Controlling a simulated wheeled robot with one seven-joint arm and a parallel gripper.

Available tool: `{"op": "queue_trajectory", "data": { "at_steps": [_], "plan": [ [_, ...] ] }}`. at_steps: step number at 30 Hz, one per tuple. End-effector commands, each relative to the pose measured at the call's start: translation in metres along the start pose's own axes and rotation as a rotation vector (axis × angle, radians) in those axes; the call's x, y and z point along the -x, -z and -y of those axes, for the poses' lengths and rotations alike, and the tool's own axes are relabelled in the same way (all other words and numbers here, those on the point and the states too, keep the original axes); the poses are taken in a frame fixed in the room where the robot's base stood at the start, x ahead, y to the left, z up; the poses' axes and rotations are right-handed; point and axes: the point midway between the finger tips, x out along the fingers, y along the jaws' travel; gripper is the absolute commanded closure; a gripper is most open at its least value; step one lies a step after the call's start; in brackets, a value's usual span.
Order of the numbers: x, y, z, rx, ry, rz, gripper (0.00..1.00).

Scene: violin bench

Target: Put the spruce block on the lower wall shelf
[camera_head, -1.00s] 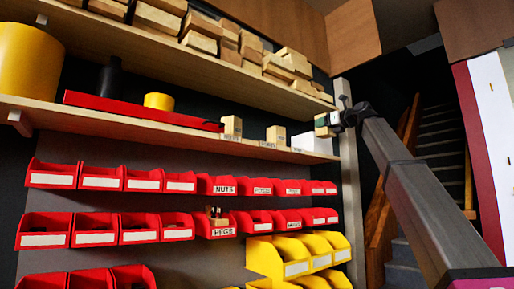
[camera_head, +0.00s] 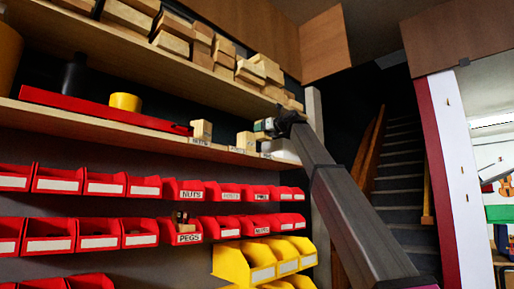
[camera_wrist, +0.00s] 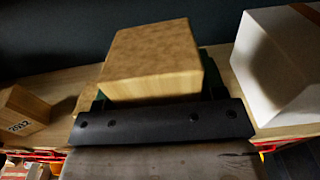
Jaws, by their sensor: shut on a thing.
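The spruce block, a pale wooden block (camera_wrist: 150,60), fills the middle of the wrist view. My gripper (camera_head: 272,127) is shut on it; in the wrist view the dark gripper body hides the block's near lower part. The lower wall shelf (camera_head: 100,125) runs across the head view, and its bare wood (camera_wrist: 60,87) shows on both sides of the held block in the wrist view. In the head view my gripper is at the shelf's right end, between a standing wooden block (camera_head: 245,141) and a white box (camera_head: 282,150). I cannot tell whether the held block touches the shelf.
Another wooden block (camera_head: 202,130), a red long case (camera_head: 100,108) and a yellow roll (camera_head: 125,101) stand on the same shelf. The upper shelf (camera_head: 180,68) with stacked wood is above. Red bins (camera_head: 140,187) hang below. A lettered block (camera_wrist: 20,112) is left in the wrist view.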

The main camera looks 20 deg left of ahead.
Motion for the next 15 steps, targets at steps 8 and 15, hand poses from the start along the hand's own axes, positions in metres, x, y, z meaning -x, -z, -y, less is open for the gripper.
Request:
{"op": "queue_trajectory", "data": {
  "at_steps": [8, 15],
  "plan": [
    [-0.034, 0.016, -0.001, 0.0, 0.001, 0.0, 0.63],
    [-0.034, 0.03, -0.001, -0.001, 0.0, 0.0, 0.63]
  ]
}}
